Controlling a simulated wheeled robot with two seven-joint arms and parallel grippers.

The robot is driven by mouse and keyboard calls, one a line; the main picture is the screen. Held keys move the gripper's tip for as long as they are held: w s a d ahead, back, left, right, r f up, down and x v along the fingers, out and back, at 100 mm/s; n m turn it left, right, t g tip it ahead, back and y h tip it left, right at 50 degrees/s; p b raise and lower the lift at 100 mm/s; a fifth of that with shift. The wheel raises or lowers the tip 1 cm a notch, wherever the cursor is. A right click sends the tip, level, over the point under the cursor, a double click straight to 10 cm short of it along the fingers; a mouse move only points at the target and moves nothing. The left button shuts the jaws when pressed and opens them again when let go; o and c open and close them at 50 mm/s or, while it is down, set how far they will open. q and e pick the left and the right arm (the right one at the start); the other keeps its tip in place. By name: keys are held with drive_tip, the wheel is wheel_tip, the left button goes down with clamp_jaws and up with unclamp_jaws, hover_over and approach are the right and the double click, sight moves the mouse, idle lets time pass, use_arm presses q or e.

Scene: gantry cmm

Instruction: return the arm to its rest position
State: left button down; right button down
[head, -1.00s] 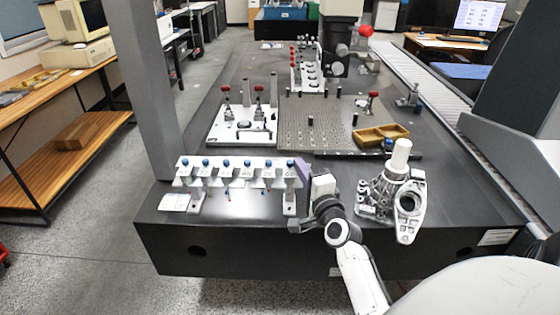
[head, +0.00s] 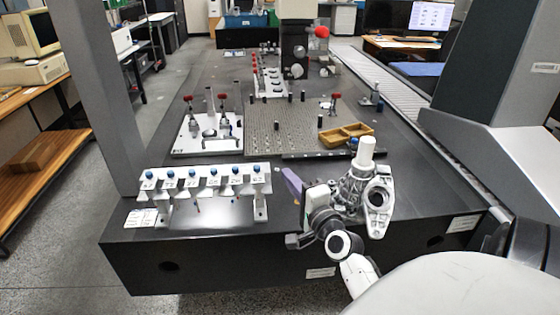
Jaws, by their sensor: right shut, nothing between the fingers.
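My right arm comes in from the lower right, with its white and black wrist bent at the table's front edge. My left gripper does not show.
The dark granite table (head: 225,255) fills the middle. On it are a white fixture plate (head: 190,141), a perforated plate (head: 280,128) and a wooden tray (head: 345,133). A grey column (head: 115,110) stands at left.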

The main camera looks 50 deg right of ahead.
drive_tip(key=v, duration=0.3)
drive_tip(key=shift+s+a, duration=0.15)
drive_tip(key=shift+s, duration=0.2)
drive_tip(key=shift+a+f, duration=0.1)
drive_tip(key=s+a+f+n+g+y, duration=0.3)
drive_tip(key=a+f+n+y, duration=0.4)
drive_tip(key=a+f+n, duration=0.9)
drive_tip(key=s+a+f+n+g+y, duration=0.1)
drive_tip(key=s+a+f+n+g, duration=0.1)
drive_tip(key=s+a+f+n, duration=0.2)
drive_tip(key=s+a+f+n+g+y, duration=0.1)
drive_tip(key=s+a+f+n+g, duration=0.2)
drive_tip(key=s+a+f, duration=0.3)
drive_tip(key=s+a+n, duration=0.1)
drive_tip(key=s+a, duration=0.1)
drive_tip(key=a, duration=0.2)
drive_tip(key=shift+s+a, duration=0.3)
drive_tip(key=shift+s, duration=0.05)
idle(3.9)
